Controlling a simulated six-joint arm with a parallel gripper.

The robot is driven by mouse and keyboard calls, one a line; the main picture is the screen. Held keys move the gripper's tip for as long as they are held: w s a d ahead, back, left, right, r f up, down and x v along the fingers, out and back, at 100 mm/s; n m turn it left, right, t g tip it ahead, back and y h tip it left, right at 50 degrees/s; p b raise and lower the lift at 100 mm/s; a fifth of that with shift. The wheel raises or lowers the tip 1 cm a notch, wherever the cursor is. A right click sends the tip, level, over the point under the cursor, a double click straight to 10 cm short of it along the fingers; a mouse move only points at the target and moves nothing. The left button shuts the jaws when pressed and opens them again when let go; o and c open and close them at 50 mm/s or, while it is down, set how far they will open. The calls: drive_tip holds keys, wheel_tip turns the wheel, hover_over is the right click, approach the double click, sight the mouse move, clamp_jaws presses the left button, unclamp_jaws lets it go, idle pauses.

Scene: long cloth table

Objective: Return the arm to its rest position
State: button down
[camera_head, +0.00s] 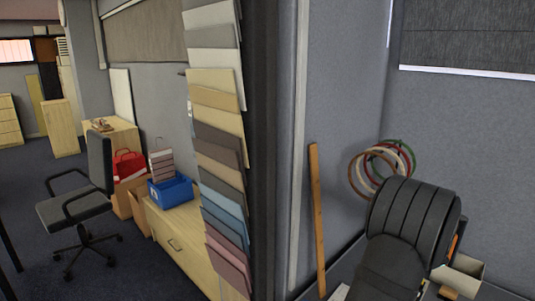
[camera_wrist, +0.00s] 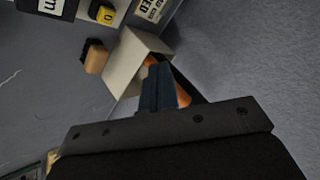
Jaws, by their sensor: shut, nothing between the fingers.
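My gripper (camera_wrist: 160,88) shows in the wrist view as dark blue-grey fingers beyond a dark bar with screws. The fingers are together with nothing visible between them. They appear in front of an open pale box (camera_wrist: 128,62), with something orange (camera_wrist: 183,96) partly hidden behind them. I cannot tell how far the fingers are from the box. In the head view, a large black ribbed shape fills the lower right, and the fingers cannot be made out there.
Coloured rings (camera_head: 400,150) hang on the wall, with a wooden strip (camera_head: 316,215) to their left. A pale box (camera_head: 467,266) stands at the lower right. A blue crate (camera_head: 172,192) sits on a wooden cabinet at left, near an office chair (camera_head: 75,207). A sample board (camera_head: 218,130) stands mid-picture.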

drive_tip(key=shift+f, duration=0.1)
drive_tip(key=shift+f, duration=3)
wheel_tip(320, 180, up, 6)
drive_tip(key=w+a+f+n+g+y, duration=0.1)
drive_tip(key=n, duration=0.1)
drive_tip(key=w+a+f+n, duration=0.1)
drive_tip(key=w+f+n, duration=0.1)
drive_tip(key=w+a+f+n+g+y, duration=0.1)
drive_tip(key=f+n, duration=0.1)
drive_tip(key=shift+w+a+f+n+g+y, duration=0.1)
drive_tip(key=shift+w+a+n+g+y, duration=0.2)
drive_tip(key=shift+w+n, duration=0.1)
drive_tip(key=shift+w+a+f+n+g, duration=0.15)
drive_tip(key=shift+a+f+n+g, duration=0.1)
drive_tip(key=shift+f+n, duration=0.2)
drive_tip(key=shift+w+a+f+n+g, duration=0.1)
drive_tip(key=shift+a+f+n+g, duration=0.15)
drive_tip(key=shift+n, duration=0.3)
